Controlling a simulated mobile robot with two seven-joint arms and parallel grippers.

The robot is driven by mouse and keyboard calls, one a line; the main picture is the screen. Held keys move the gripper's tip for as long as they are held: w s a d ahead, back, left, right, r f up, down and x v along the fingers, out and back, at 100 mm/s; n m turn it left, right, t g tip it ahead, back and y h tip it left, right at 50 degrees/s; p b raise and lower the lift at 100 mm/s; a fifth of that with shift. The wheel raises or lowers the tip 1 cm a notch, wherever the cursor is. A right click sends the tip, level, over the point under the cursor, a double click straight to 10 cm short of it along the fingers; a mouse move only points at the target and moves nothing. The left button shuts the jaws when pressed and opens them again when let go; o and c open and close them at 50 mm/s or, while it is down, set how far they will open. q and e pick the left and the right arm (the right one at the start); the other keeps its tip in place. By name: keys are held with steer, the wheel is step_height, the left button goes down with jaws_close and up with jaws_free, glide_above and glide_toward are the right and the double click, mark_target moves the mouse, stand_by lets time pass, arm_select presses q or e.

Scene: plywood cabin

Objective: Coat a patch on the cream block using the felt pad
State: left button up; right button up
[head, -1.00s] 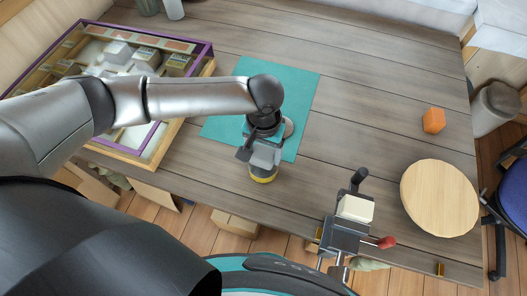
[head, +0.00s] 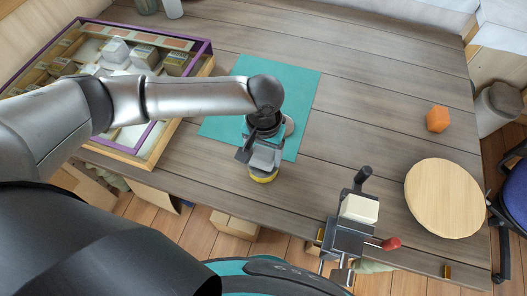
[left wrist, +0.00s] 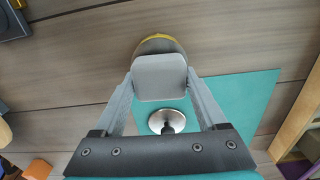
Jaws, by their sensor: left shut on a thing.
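The cream block (head: 359,208) sits in a dark vise (head: 346,238) with a red-ended handle at the table's front edge. My left gripper (head: 264,158) points down near the teal mat's front corner, left of the vise. It is shut on a grey, rounded-square piece, which seems to be the felt pad (left wrist: 160,76). A round yellow-edged container (head: 263,177) is directly below the pad and mostly hidden by it. Its yellow rim also shows in the left wrist view (left wrist: 158,38). I cannot tell whether pad and container touch. My right gripper is not in view.
A teal mat (head: 299,88) lies under my left arm; a pale disc with a dark stem (left wrist: 166,121) rests on it. A purple-edged display case (head: 206,47) stands left. A round wooden board (head: 444,198) and orange block (head: 438,119) lie right. The table between is clear.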

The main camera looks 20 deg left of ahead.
mark_target(263, 153)
arm_select(q)
steer(key=shift+f, duration=0.5)
stand_by(0.3)
steer(key=shift+s+f+p, duration=0.1)
steer(key=shift+f+p, duration=0.05)
steer(key=shift+p, duration=0.2)
stand_by(2.3)
step_height(263, 153, up, 7)
steer(key=p, duration=0.9)
steer(key=shift+r, duration=0.2)
steer(key=shift+f, duration=0.1)
stand_by(0.5)
